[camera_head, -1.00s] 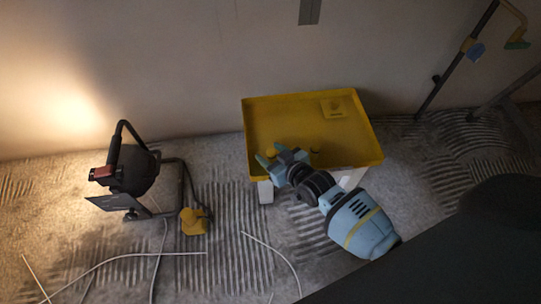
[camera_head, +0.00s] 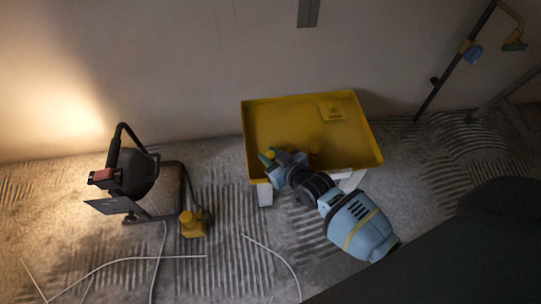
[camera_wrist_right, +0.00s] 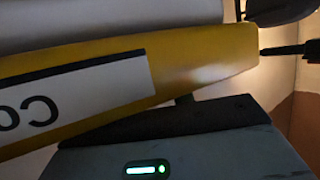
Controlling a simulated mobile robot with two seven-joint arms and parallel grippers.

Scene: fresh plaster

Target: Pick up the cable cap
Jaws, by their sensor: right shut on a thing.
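The yellow tray (camera_head: 370,140) stands on white legs against the wall. My right gripper (camera_head: 267,157) reaches over its front left part from the lower right, its teal fingertips drawn together. A small yellow cable cap (camera_head: 271,154) shows between the fingertips, mostly hidden by them; the gripper is shut on it. I cannot tell whether the cap touches the tray floor. In the right wrist view, the gripper's housing (camera_wrist_right: 170,150) with a green light lies below a yellow wall with a white label (camera_wrist_right: 85,95). The cap cannot be made out there. My left gripper is not in view.
A small orange-brown piece (camera_head: 315,154) lies in the tray beside my right wrist, and a square yellow piece (camera_head: 331,111) lies at the back. A work lamp (camera_head: 132,172), a yellow plug (camera_head: 193,223) and white cables (camera_head: 110,260) are on the floor at left.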

